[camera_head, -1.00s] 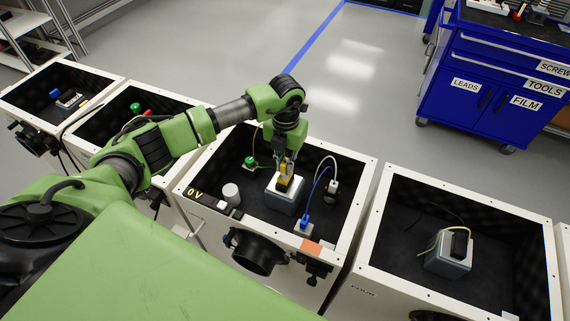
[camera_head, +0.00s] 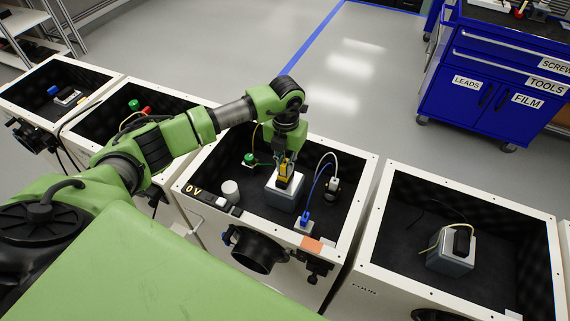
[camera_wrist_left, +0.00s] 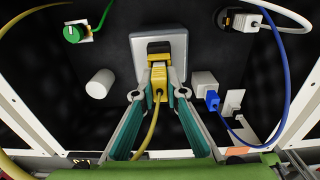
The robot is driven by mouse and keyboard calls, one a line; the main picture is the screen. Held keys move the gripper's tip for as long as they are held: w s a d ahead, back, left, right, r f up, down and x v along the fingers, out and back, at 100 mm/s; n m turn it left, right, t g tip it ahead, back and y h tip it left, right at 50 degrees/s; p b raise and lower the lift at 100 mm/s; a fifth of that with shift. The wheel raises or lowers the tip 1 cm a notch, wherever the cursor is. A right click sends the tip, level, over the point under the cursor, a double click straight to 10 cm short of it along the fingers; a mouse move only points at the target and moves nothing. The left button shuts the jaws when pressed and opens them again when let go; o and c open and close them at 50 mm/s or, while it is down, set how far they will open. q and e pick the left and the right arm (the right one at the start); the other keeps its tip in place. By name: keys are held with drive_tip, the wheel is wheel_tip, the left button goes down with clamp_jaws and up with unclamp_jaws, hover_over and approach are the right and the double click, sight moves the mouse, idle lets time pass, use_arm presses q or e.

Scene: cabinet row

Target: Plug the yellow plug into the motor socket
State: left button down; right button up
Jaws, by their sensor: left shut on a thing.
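The yellow plug (camera_wrist_left: 159,82) with its yellow cable is between the fingertips of my left gripper (camera_wrist_left: 159,98), which is shut on it. The plug's front meets the dark and yellow socket (camera_wrist_left: 159,52) on the grey motor block (camera_wrist_left: 178,70). In the wrist view they look in line and touching; I cannot tell how deep the plug sits. In the head view my left gripper (camera_head: 286,168) points down over the grey motor block (camera_head: 284,195) inside the open cabinet, partly hiding the plug. My right gripper is not in view.
Beside the motor block, a blue plug (camera_head: 306,216) and a white plug (camera_head: 333,184) have looping cables. A green plug (camera_head: 249,160) and a white cylinder (camera_head: 230,190) stand to the left. The cabinet's white rim (camera_head: 346,215) surrounds the work.

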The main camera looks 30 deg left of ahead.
sight(285, 162)
use_arm(q)
drive_tip(key=c, duration=2)
unclamp_jaws()
drive_tip(key=shift+r, duration=0.45)
wheel_tip(285, 162, up, 11)
